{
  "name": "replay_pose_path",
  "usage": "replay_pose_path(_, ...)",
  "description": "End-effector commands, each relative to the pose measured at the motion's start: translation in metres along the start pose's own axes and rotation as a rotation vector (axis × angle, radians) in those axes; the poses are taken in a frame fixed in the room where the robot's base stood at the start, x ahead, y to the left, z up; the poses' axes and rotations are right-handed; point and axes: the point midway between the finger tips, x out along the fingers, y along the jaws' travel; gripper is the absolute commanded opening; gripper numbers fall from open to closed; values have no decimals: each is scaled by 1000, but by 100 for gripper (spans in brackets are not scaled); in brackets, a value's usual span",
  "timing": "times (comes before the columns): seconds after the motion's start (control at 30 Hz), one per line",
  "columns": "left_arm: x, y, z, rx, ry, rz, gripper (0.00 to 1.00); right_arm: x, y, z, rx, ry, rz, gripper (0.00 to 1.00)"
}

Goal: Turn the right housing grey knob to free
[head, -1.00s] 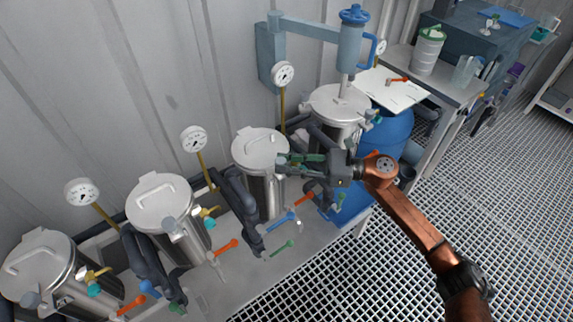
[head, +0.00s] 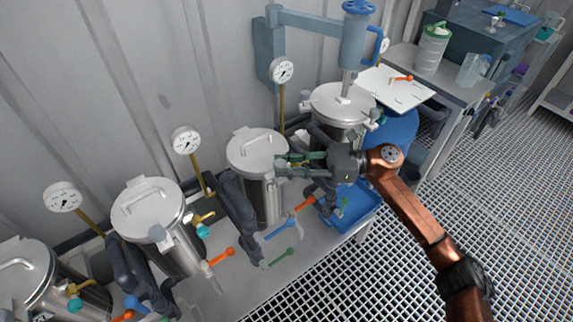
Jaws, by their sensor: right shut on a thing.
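My right gripper (head: 285,165) reaches in from the right at the side of the third steel vessel (head: 262,195), just below its lid (head: 256,150). Its fingers are shut at the place where the neighbouring vessels carry a grey knob, such as the one on the second vessel (head: 161,237). The grey knob in the grip is mostly hidden by the fingers, and its angle cannot be made out. My left gripper is out of view.
Several gauges, dark pipes and coloured valve handles stand close around the vessels, including a blue one (head: 281,229) and a green one (head: 282,256). A fourth vessel (head: 338,105) stands behind, under a blue press (head: 355,40). A blue tray (head: 362,203) lies below my arm.

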Motion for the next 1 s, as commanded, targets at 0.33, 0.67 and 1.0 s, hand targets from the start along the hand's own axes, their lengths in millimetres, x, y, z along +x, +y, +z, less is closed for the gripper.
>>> replay_pose_path(0.33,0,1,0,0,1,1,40,0,-1,2,-1,-2,-2,32)
replay_pose_path(0.67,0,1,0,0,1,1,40,0,0,1,-1,-1,-1,42)
replay_pose_path(1.0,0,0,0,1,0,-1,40,-32,-1,0,0,1,-4,42)
